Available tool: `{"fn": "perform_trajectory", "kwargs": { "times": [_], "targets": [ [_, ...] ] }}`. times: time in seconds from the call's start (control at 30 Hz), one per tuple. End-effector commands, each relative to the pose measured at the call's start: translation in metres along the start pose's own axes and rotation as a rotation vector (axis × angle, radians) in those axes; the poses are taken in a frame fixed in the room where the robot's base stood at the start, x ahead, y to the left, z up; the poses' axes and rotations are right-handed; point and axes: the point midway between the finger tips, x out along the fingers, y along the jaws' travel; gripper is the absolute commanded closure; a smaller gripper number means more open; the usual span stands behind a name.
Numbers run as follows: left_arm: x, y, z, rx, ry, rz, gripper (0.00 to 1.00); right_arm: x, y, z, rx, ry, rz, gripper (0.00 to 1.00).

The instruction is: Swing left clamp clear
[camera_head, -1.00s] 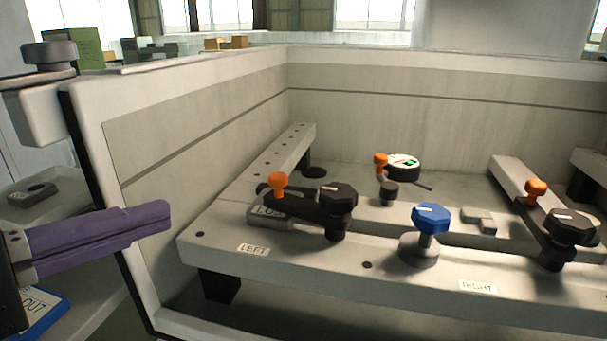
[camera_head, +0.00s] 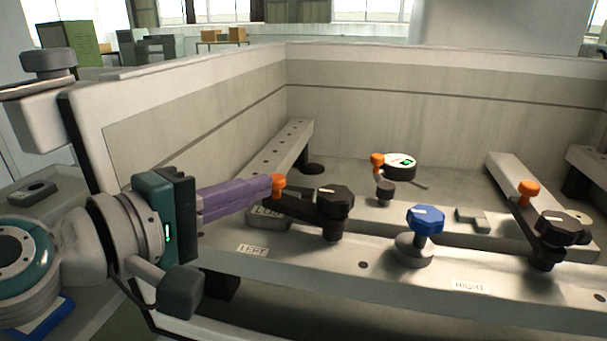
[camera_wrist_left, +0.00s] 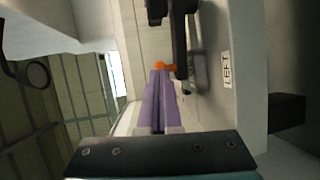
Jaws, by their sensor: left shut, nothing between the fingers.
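The left clamp (camera_head: 312,207) is a black arm with a black knob (camera_head: 335,200) at its right end and an orange knob (camera_head: 278,184) at its left end. It lies above a grey block by the LEFT label (camera_head: 253,250). My left gripper (camera_head: 268,187) has purple fingers, shut and empty. Their tips are at the orange knob, touching or very close. In the left wrist view the fingertips (camera_wrist_left: 160,72) meet the orange knob (camera_wrist_left: 167,66). My right gripper is not in view.
The right clamp (camera_head: 537,225) with its orange knob stands at the right. A blue knob (camera_head: 425,220) stands between the clamps. A dial gauge (camera_head: 400,166) with an orange-topped post is behind. The tank's left wall (camera_head: 190,120) rises beside my arm.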

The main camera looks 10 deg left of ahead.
Motion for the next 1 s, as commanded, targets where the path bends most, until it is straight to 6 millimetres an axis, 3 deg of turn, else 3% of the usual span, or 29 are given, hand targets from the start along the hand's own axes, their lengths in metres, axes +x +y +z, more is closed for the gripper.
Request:
{"fn": "perform_trajectory", "kwargs": {
  "times": [0.47, 0.7, 1.0],
  "targets": [
    [0.006, -0.001, -0.006, 0.018, -0.069, 0.002, 1.0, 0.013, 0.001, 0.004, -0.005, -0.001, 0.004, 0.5],
    [0.021, 0.001, -0.011, 0.026, -0.133, 0.004, 1.0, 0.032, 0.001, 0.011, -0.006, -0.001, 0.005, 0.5],
    [0.046, 0.008, -0.017, 0.023, -0.132, 0.002, 1.0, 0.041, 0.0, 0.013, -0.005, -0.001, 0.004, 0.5]
  ]
}}
